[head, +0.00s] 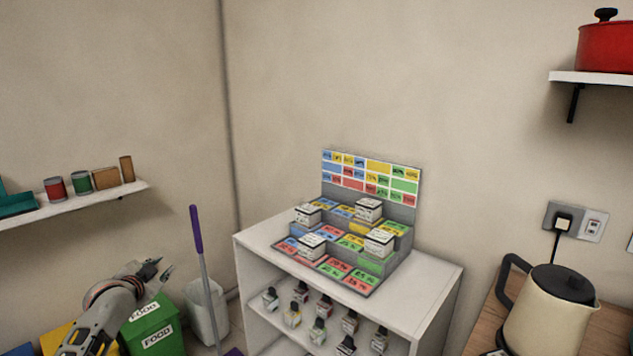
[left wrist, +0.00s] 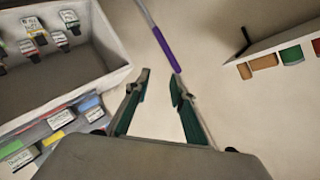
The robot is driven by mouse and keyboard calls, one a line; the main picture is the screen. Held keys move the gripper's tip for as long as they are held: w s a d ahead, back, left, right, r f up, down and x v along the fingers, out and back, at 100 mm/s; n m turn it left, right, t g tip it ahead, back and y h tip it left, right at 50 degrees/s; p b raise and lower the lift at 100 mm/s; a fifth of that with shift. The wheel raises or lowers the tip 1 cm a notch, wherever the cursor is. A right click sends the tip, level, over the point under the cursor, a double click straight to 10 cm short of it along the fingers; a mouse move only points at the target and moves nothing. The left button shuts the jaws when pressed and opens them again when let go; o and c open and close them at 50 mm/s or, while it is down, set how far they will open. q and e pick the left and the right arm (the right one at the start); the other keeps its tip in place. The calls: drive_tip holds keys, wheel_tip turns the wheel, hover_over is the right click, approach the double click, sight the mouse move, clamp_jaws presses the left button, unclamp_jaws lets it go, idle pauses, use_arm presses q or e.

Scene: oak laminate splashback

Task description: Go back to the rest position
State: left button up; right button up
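My left gripper (head: 158,270) shows at the lower left of the head view, raised in front of the wall. In the left wrist view its two fingers (left wrist: 160,88) stand apart with only bare wall between them, so it is open and empty. It touches nothing that I can see. A purple-handled pole (head: 197,235) stands to its right in the head view. My right gripper shows in neither view.
A white shelf unit (head: 252,250) holds a stepped display (head: 400,212) with small boxes, and bottles below. A green bin (head: 165,338) stands below my left gripper. A wall shelf (head: 95,202) is at left. A cream kettle (head: 548,320) is at right.

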use_arm(q)
wheel_tip(320, 180, up, 8)
drive_tip(key=w+n+t+y, duration=0.1)
drive_tip(key=n+t, duration=0.2)
drive_tip(key=s+d+f+g+h, duration=0.2)
drive_tip(key=s+d+f, duration=0.5)
drive_tip(key=s+f, duration=0.45)
drive_tip(key=s+d+f+g+h, duration=0.1)
drive_tip(key=s+d+f, duration=0.65)
drive_tip(key=f, duration=0.75)
drive_tip(key=s+d+f+g, duration=0.1)
drive_tip(key=s+d+f, duration=0.2)
drive_tip(key=s, duration=0.6)
drive_tip(key=s+d+f+g+h, duration=0.1)
drive_tip(key=s+d+f, duration=0.2)
drive_tip(key=s, duration=0.7)
drive_tip(key=s+d+f+g, duration=0.1)
drive_tip(key=s+d+f, duration=0.2)
drive_tip(key=s, duration=0.7)
drive_tip(key=shift+g+h, duration=0.3)
drive_tip(key=shift+h, duration=0.1)
